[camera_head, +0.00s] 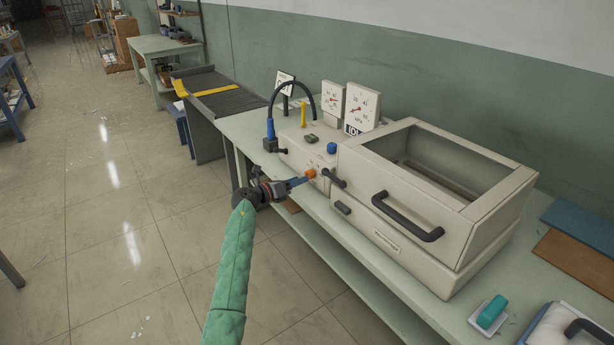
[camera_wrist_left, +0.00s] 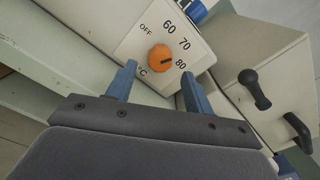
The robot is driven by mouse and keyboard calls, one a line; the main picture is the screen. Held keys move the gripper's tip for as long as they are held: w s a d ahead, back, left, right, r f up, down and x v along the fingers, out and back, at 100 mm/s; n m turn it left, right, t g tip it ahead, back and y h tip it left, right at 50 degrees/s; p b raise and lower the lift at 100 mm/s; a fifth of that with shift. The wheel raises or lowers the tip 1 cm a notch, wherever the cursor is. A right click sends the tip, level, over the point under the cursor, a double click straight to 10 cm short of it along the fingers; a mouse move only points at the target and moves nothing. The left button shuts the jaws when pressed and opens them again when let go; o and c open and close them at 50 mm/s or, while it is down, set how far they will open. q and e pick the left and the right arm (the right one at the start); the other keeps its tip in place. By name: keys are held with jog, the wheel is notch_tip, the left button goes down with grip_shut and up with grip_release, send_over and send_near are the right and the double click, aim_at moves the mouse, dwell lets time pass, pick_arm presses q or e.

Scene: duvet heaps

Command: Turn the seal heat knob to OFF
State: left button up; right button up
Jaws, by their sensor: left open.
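The seal heat knob (camera_head: 311,173) is a small orange dial on the front panel of the cream machine (camera_head: 405,190). In the left wrist view the knob (camera_wrist_left: 160,57) has marks OFF, 60, 70, 80 and °C around it. Its dark pointer line lies toward 80. My left gripper (camera_head: 302,180) is in front of the panel with its blue fingers pointing at the knob. In the left wrist view the gripper (camera_wrist_left: 158,69) is open, one fingertip to each side of the knob in the picture. I cannot tell whether the fingers touch it. My right gripper is not in view.
Black handles (camera_head: 407,218) stick out from the machine front to the right of the knob. A blue knob (camera_head: 332,148) and two dial gauges (camera_head: 360,106) sit above. A black hose (camera_head: 292,87) arches at the left.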

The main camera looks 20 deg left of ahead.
aim_at(310, 175)
pick_arm(q)
jog(key=x, duration=0.3)
jog(key=shift+w+d+p, duration=0.15)
jog(key=shift+w+p, duration=0.1)
jog(key=shift+p, duration=0.1)
jog(key=shift+w+d, duration=0.35)
jog(key=shift+w, duration=0.1)
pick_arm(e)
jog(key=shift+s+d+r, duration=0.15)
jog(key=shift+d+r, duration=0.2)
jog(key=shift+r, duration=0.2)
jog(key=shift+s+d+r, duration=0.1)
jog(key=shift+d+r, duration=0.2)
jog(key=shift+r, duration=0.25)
pick_arm(q)
jog(key=c, duration=1)
jog(key=shift+o, duration=0.2)
